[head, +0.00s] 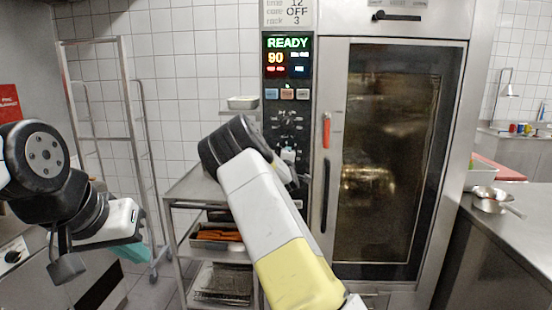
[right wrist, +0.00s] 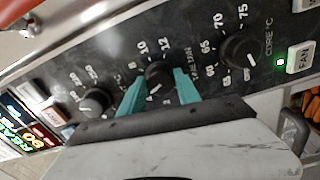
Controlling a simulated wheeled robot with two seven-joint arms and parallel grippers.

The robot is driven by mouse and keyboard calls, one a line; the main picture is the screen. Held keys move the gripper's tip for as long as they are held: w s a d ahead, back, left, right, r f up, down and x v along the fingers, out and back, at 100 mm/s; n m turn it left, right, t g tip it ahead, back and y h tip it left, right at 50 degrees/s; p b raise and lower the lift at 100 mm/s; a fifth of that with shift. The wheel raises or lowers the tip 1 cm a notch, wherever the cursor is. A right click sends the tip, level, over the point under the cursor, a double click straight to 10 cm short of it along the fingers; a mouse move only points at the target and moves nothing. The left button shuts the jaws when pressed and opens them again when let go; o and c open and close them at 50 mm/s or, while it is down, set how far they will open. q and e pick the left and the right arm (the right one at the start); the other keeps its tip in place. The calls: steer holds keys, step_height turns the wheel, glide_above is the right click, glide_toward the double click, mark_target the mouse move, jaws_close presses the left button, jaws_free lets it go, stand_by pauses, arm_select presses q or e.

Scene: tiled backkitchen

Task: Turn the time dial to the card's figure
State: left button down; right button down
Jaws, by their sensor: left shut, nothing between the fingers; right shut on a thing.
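The card (head: 289,11) above the oven's display shows a column of figures, 12, OFF and 3; its top row, partly cut off, appears to be the time, 12. The time dial (right wrist: 157,73) is a black knob in the middle of the panel, with figures such as 8, 10 and 12 around it. My right gripper (right wrist: 159,79) is shut on this knob, a teal finger on each side. Its pointer is too small to read surely. In the head view my right arm hides part of the panel. My left gripper (head: 133,252) is shut and empty at lower left, far from the oven.
The core dial (right wrist: 240,52) and the lit FAN button (right wrist: 301,57) lie to one side of the time dial, another dial (right wrist: 96,102) to the other. The display (head: 287,55) reads READY and 90. The oven door (head: 385,160) is closed. A trolley (head: 190,190) stands left of the oven.

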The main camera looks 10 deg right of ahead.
steer(key=m, duration=2.8)
steer(key=shift+w+a+f, duration=0.1)
steer(key=shift+a+f, duration=0.15)
steer(key=shift+a, duration=0.15)
steer(key=shift+m, duration=0.3)
steer(key=c, duration=0.9)
jaws_free()
steer(key=shift+r, duration=0.1)
